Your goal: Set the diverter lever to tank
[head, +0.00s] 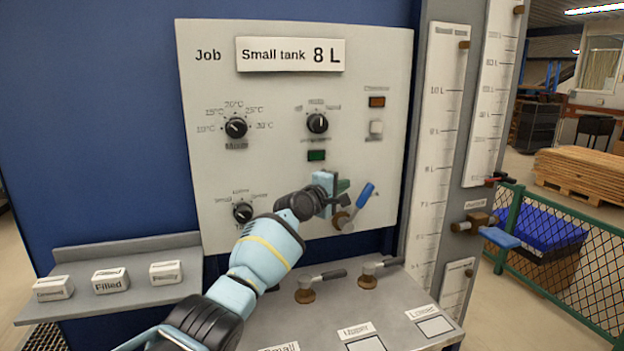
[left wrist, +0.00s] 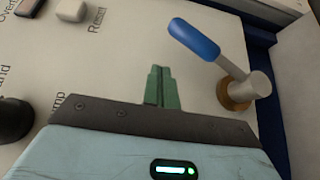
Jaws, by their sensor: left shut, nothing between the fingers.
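A lever with a blue handle (head: 365,195) and a brass base sits low on the right of the white panel, its handle tilted up to the right in the head view. In the left wrist view the same blue handle (left wrist: 194,40) points up and left from its metal hub. I cannot read a label at it. My left gripper (head: 343,186) is just left of this lever, its green fingers (left wrist: 162,76) closed together and empty. The fingers appear apart from the handle. My arm hides part of the panel's lower middle. My right gripper is out of view.
The panel (head: 285,110) carries knobs and a "Small tank 8 L" sign (head: 291,55). Two dark-handled valves (head: 306,292) (head: 368,278) stand on the bench below. Another blue-handled valve (head: 499,238) sticks out at the right, beside tall scales (head: 437,150). A shelf (head: 130,295) holds labelled blocks.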

